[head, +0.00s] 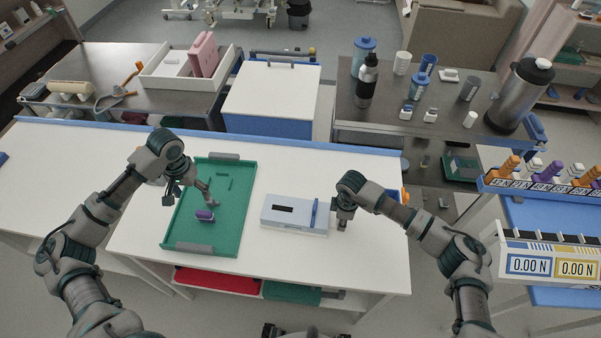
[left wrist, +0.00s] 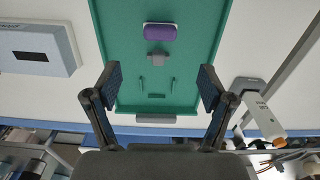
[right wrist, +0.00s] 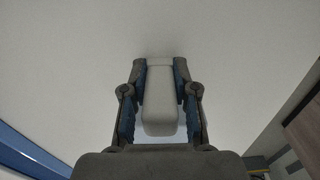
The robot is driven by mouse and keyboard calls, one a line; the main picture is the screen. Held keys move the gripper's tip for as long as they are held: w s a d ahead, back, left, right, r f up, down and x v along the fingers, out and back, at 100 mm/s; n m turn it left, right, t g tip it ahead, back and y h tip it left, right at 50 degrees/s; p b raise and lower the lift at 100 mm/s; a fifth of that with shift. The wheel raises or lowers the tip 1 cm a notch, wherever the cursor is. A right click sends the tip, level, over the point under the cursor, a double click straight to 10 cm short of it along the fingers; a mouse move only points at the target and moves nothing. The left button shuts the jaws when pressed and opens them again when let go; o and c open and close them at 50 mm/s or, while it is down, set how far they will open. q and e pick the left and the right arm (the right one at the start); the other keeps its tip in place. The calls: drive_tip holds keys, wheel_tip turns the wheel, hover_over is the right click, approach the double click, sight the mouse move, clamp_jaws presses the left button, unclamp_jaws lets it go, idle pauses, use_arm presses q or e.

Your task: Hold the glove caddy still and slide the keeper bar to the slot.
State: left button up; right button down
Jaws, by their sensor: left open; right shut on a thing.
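A pale blue box (head: 280,211) with a dark slot in its top, seemingly the glove caddy, lies flat on the white table. It also shows in the left wrist view (left wrist: 40,50). A blue bar (head: 314,213) lies along its right side; I take it for the keeper bar. My right gripper (head: 343,218) is beside the box's right end. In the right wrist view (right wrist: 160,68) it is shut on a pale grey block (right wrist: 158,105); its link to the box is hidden. My left gripper (left wrist: 160,80) is open and empty above the green tray (head: 228,232).
The green tray holds a purple piece (head: 204,215), a grey piece (left wrist: 158,60) and small green parts. Bare table lies in front of the pale blue box.

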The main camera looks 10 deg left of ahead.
idle(0.3)
use_arm(q)
drive_tip(key=shift+o, duration=1.3)
drive_tip(key=m, duration=1.9)
hover_over(315, 207)
drive_tip(key=shift+w+a+f, duration=0.1)
drive_tip(key=shift+a+f, duration=0.1)
drive_tip(key=shift+f, duration=0.75)
drive_tip(key=shift+d+f, duration=0.2)
drive_tip(key=shift+d, duration=0.05)
drive_tip(key=shift+f, duration=3.3)
clamp_jaws()
